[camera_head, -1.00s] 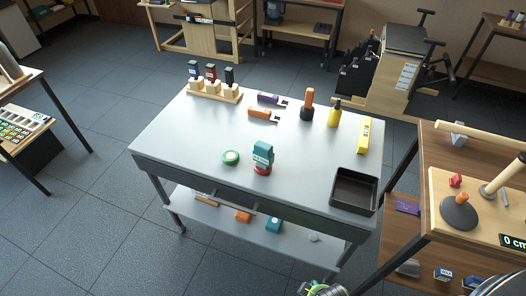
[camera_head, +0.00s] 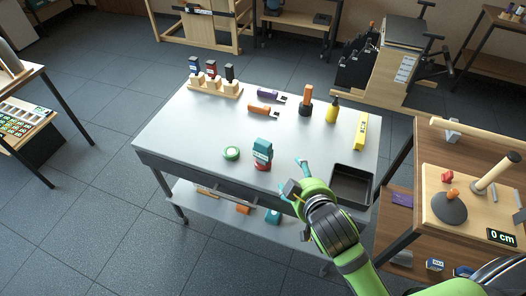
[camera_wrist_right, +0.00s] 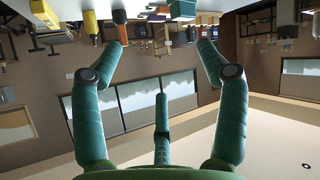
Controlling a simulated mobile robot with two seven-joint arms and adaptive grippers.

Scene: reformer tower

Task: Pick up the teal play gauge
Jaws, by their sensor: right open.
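A teal block-like thing (camera_head: 262,148), which looks like the play gauge, stands upright on the table near its front edge, with a red part at its foot. My right gripper (camera_head: 298,178) is over the front edge of the table, to the right of the teal thing and apart from it. Its fingers (camera_wrist_right: 160,50) are spread and empty in the right wrist view. A teal patch (camera_wrist_right: 182,10) shows at the top of that view; I cannot tell if it is the same thing. My left gripper is not in view.
A green tape-like ring (camera_head: 231,153) lies left of the teal thing. A black tray (camera_head: 352,186) stands right of my gripper. Another teal item (camera_head: 272,215) is on the lower shelf.

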